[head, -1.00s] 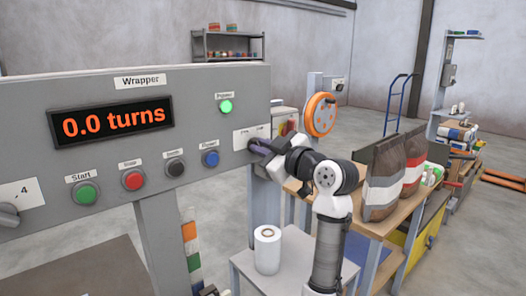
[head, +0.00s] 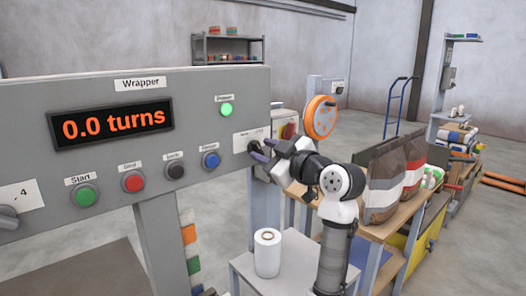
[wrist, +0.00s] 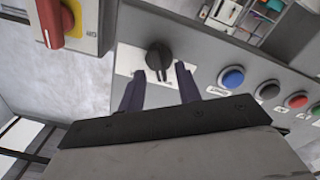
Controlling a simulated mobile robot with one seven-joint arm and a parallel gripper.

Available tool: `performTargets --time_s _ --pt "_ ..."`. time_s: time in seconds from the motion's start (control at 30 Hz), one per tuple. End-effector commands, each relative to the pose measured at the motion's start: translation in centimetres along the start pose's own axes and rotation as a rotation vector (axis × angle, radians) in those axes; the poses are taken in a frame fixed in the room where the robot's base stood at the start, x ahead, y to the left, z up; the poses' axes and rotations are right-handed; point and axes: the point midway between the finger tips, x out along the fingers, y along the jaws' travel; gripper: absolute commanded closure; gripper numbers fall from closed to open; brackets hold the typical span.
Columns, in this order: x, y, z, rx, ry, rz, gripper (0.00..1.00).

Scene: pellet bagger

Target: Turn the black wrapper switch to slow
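The black wrapper switch (wrist: 159,57) is a round knob with a pointer on a white label plate, in the upper middle of the wrist view. In the head view the switch (head: 254,146) sits at the right end of the grey wrapper panel (head: 215,90), partly behind my gripper. My gripper (wrist: 160,77) is open, its two dark purple fingers apart on either side below the knob in the wrist view. The fingers do not appear to touch it. In the head view my gripper (head: 263,151) is just off the panel face. The label text is too small to read.
Blue (head: 210,159), black, red and green buttons line the panel left of the switch. A lit green lamp (head: 227,109) is above. A red rotary switch on yellow (wrist: 66,20) is close by in the wrist view. A white roll (head: 267,252) stands on a low table.

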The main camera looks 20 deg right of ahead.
Motion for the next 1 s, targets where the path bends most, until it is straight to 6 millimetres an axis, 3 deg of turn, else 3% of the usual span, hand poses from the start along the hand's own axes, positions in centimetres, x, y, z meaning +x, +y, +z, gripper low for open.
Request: performTargets --time_s 0.3,0.5,0.7,1.0 --pt "-7.2 -0.1 0.2 -0.002 0.0 0.004 0.66" --pt "-10.8 0.0 0.1 -0.001 0.0 0.002 0.66" --pt "-12.4 0.0 0.1 0.0 0.0 0.0 0.66" --pt "-12.5 0.0 0.0 0.0 0.0 0.0 0.66"
